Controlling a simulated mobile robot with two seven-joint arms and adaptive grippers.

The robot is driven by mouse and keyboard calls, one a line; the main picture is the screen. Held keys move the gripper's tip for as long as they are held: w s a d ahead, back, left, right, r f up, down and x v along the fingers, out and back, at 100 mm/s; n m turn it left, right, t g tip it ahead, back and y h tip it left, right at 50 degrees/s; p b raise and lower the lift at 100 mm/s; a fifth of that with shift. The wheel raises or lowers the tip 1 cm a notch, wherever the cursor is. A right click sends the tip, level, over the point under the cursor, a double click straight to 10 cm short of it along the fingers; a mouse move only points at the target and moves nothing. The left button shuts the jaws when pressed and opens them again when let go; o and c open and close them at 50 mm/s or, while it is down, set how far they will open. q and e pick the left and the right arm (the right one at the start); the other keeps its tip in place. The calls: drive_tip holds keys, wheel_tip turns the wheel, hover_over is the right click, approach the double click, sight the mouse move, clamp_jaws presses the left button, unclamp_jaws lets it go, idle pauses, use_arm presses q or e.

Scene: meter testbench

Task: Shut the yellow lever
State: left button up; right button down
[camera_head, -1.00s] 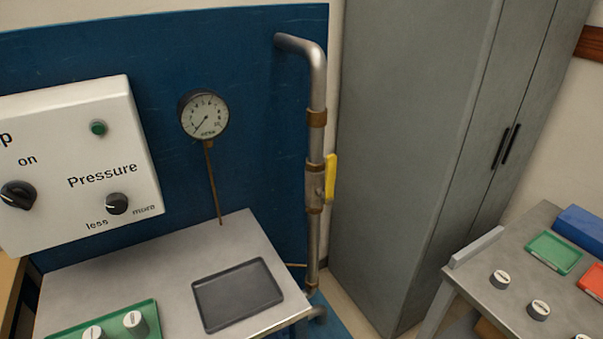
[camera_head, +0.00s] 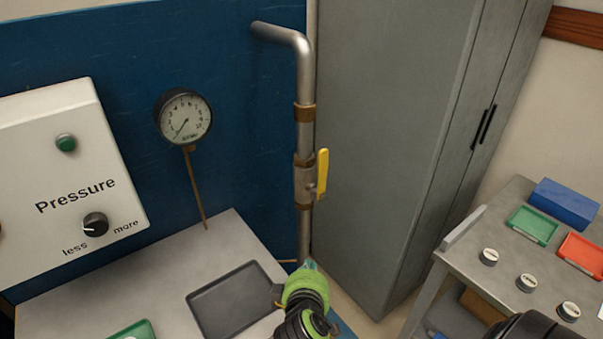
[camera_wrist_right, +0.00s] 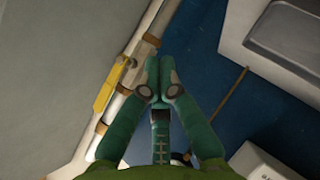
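The yellow lever (camera_head: 322,173) sits on the valve of the upright metal pipe (camera_head: 304,225), on the pipe's right side. It stands roughly parallel to the pipe. In the wrist view the lever (camera_wrist_right: 104,90) lies left of my fingers, along the slanting pipe, with a gap between. My right gripper (camera_head: 308,266) is below the lever, near the lower pipe, and does not touch the lever. In the wrist view its green fingers (camera_wrist_right: 160,78) are together at the tips, with nothing seen between them. My left gripper is not in view.
A pressure gauge (camera_head: 184,118) hangs on the blue panel left of the pipe. A white control box (camera_head: 65,185) is further left. A dark tray (camera_head: 228,298) lies on the bench below. A tall grey cabinet (camera_head: 390,130) stands close right of the pipe. A side table (camera_head: 480,240) is at right.

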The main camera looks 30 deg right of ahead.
sight(322, 176)
drive_tip(key=w+a+r+n+t+h, duration=0.1)
drive_tip(key=w+r+n+t+h, duration=0.4)
drive_tip(key=r, duration=0.7)
drive_tip(key=w+d+m+g+p, duration=0.1)
drive_tip(key=w+d+p, duration=0.4)
drive_tip(key=w+d, duration=0.3)
drive_tip(key=shift+w+d+r+y+p, duration=0.2)
drive_tip(key=shift+w+d+y+p, duration=0.15)
drive_tip(key=shift+d, duration=0.75)
